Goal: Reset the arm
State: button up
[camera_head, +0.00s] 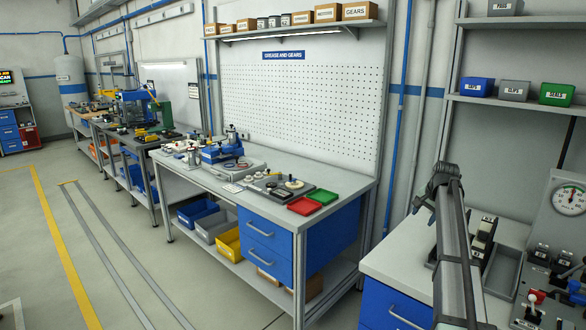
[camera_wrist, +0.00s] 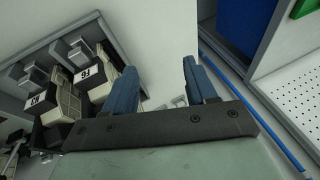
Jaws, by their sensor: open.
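My gripper (camera_wrist: 160,82) shows in the wrist view with its two blue fingers apart and nothing between them. A pale surface lies behind the gap. In the head view my arm rises from the bottom edge at the right, in front of the right-hand bench (camera_head: 398,262); I cannot make out the fingers there. Black-and-beige labelled blocks (camera_wrist: 92,84) sit in a grey tray (camera_wrist: 62,42) left of the fingers in the wrist view. Similar dark blocks (camera_head: 484,238) stand on the right-hand bench beside my arm.
A gauge panel (camera_head: 570,198) and a control box with levers (camera_head: 540,305) stand at the right. The shelf above holds blue (camera_head: 477,87), grey (camera_head: 513,91) and green (camera_head: 556,94) bins. A workbench (camera_head: 345,184) with red and green trays stands left. The floor further left is open.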

jog(key=w+a+f+n+y, duration=0.1)
jog(key=w+a+f+n, duration=0.1)
jog(key=a, duration=0.8)
jog(key=w+a+f+n+y, duration=0.1)
jog(key=w+a+f+y, duration=0.15)
jog(key=a, duration=0.75)
jog(key=w+a+f+n+y, duration=0.1)
jog(key=w+a+n, duration=0.15)
jog(key=a, duration=0.85)
jog(key=s+a+f, duration=0.2)
jog(key=a+f, duration=0.2)
jog(key=f, duration=0.3)
jog(key=s+f+n+g+h, duration=0.1)
jog(key=s+f+g, duration=0.2)
jog(key=s+f, duration=1.3)
jog(key=s+f+n+g+h, duration=0.1)
jog(key=s+f+g, duration=0.2)
jog(key=s+f, duration=1.25)
jog(key=s+d+f+n+g, duration=0.1)
jog(key=s+f, duration=0.4)
jog(key=s, duration=0.7)
jog(key=s+d+f+n+g+h, duration=0.1)
jog(key=s+f, duration=0.4)
jog(key=s, duration=0.7)
jog(key=s+d+f+n+g+h, duration=0.1)
jog(key=s+f+g, duration=0.2)
jog(key=s, duration=1)
notch_tip(320, 180, down, 3)
jog(key=shift+r+g, duration=0.15)
jog(key=shift+g, duration=0.15)
